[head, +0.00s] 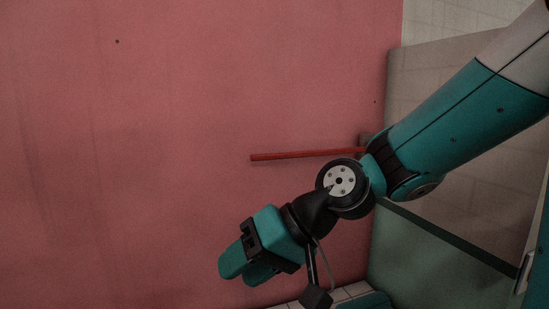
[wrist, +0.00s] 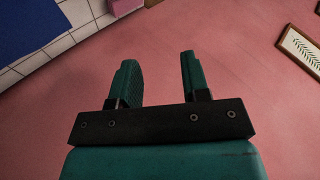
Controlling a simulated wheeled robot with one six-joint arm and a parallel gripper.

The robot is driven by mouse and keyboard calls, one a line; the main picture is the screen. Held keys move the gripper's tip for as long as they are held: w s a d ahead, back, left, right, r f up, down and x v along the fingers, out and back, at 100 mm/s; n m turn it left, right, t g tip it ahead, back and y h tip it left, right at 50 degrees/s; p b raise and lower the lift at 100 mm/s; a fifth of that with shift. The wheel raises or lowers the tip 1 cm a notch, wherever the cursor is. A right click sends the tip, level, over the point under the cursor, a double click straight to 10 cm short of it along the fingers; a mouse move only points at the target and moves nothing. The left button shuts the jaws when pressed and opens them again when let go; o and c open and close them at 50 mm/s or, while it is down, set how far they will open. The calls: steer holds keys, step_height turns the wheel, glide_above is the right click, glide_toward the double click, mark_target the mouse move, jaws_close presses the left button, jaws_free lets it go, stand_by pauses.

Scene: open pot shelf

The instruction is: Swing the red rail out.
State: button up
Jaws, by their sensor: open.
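The red rail (head: 300,155) shows in the head view as a thin, nearly level bar in front of the pink wall. Its right end runs behind my arm, near a small dark block (head: 366,139). My gripper (head: 243,277) is below the rail and apart from it, pointing down and left. In the wrist view my gripper (wrist: 158,72) is open, with nothing between its two teal fingers. The rail does not show in the wrist view.
A pink wall (head: 150,120) fills the left, with free room in front of it. A greenish panel (head: 425,255) stands at the right, behind my arm. The wrist view shows a framed leaf picture (wrist: 302,50), a blue patch (wrist: 25,25) and white tiles (wrist: 82,14).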

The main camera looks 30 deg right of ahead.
steer(key=w+d+r+m+t, duration=0.4)
steer(key=w+d+m+t, duration=0.25)
steer(key=d, duration=0.25)
steer(key=m+t+h, duration=0.5)
steer(key=m+t, duration=0.1)
steer(key=m, duration=0.4)
glide_toward(271, 158)
steer(key=shift+n, duration=0.35)
steer(key=w+p, duration=0.2)
steer(key=w, duration=0.1)
steer(key=w+a+p, duration=0.1)
steer(key=w+p, duration=0.5)
steer(key=shift+w+a+r, duration=0.15)
steer(key=shift+w+a, duration=0.2)
steer(key=shift+a, duration=0.05)
steer(key=shift+w+p, duration=0.35)
steer(key=shift+w, duration=0.15)
jaws_close()
steer(key=shift+a, duration=0.1)
